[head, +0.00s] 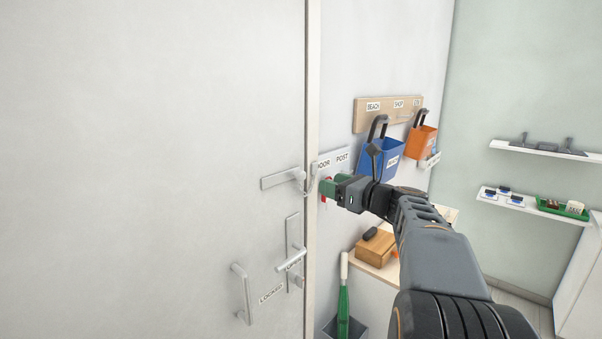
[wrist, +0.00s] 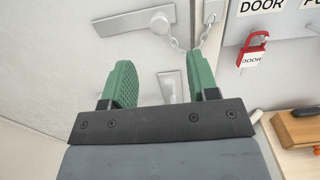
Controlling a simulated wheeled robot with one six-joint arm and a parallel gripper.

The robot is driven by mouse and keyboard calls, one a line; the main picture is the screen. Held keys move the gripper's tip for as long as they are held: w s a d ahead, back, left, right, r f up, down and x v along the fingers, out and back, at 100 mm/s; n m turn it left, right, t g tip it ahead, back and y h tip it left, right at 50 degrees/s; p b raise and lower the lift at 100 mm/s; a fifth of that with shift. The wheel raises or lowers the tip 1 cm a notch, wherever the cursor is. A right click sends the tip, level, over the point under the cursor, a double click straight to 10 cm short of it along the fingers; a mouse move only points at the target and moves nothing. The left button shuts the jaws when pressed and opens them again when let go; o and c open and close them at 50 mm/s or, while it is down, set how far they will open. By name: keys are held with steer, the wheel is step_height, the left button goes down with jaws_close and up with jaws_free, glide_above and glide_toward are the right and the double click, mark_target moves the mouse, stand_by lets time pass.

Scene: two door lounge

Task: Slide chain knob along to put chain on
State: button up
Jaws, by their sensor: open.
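The chain knob (wrist: 160,22) is a round silver knob at the right end of the pale metal slide plate (wrist: 120,23) on the door. The plate also shows in the head view (head: 277,179). A short silver chain (wrist: 186,44) sags from the knob to a mount on the door frame; it also shows in the head view (head: 312,183). My gripper (wrist: 163,72), with green pads, is open and empty, its fingertips below and apart from the knob in the wrist view. In the head view my gripper (head: 327,185) is right of the chain, by the frame.
A red padlock tagged DOOR (wrist: 251,51) hangs close on the right. Below the plate are a lever handle (head: 291,260) and a pull handle (head: 242,291). A blue bin (head: 378,160), wooden box (head: 375,247) and green umbrella (head: 343,305) are right of the door.

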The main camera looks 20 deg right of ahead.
mark_target(303, 175)
steer(key=p+x, duration=0.2)
steer(key=x, duration=0.9)
steer(key=shift+w+a, duration=0.1)
steer(key=shift+a, duration=0.05)
jaws_close()
